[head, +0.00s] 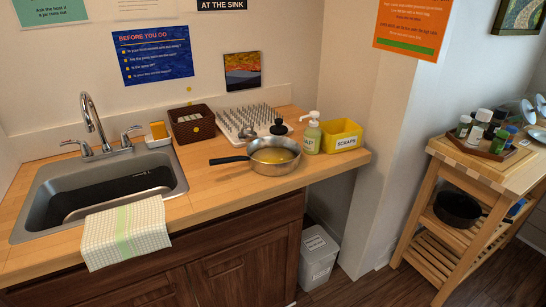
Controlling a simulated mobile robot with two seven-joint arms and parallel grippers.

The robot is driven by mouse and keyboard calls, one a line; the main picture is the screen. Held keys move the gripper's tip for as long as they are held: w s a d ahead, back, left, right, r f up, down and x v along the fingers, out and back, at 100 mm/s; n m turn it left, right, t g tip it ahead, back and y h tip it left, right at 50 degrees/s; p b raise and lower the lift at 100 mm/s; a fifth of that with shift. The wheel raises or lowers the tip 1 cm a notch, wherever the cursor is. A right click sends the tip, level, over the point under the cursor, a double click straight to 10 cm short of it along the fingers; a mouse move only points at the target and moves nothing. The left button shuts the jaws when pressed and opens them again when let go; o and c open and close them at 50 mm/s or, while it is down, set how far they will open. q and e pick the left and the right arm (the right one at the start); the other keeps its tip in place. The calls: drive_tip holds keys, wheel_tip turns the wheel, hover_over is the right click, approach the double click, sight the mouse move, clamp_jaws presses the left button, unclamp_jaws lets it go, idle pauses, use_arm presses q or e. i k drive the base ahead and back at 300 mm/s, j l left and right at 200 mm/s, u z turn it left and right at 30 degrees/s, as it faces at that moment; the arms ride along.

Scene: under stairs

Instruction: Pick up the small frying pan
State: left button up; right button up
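A shiny metal pan (273,167) sits upright on the wooden counter, right of the sink. Its inside looks yellowish, and its black handle (230,160) points left. A second, dark pan (457,211) rests on the middle shelf of the wooden cart at the right, with its handle pointing right, partly hidden by a cart post. I cannot tell for sure which one is the small frying pan. Neither of my grippers is in view.
Close around the metal pan are a soap bottle (312,135), a yellow scraps bin (341,135), a white drying rack (236,122) and a brown basket (191,123). A sink (28,215) with a draped towel (125,235) lies left. Bare counter (225,185) lies in front.

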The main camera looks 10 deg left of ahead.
sight(273, 155)
drive_tip(key=i+l+u, duration=0.85)
drive_tip(key=l, duration=0.4)
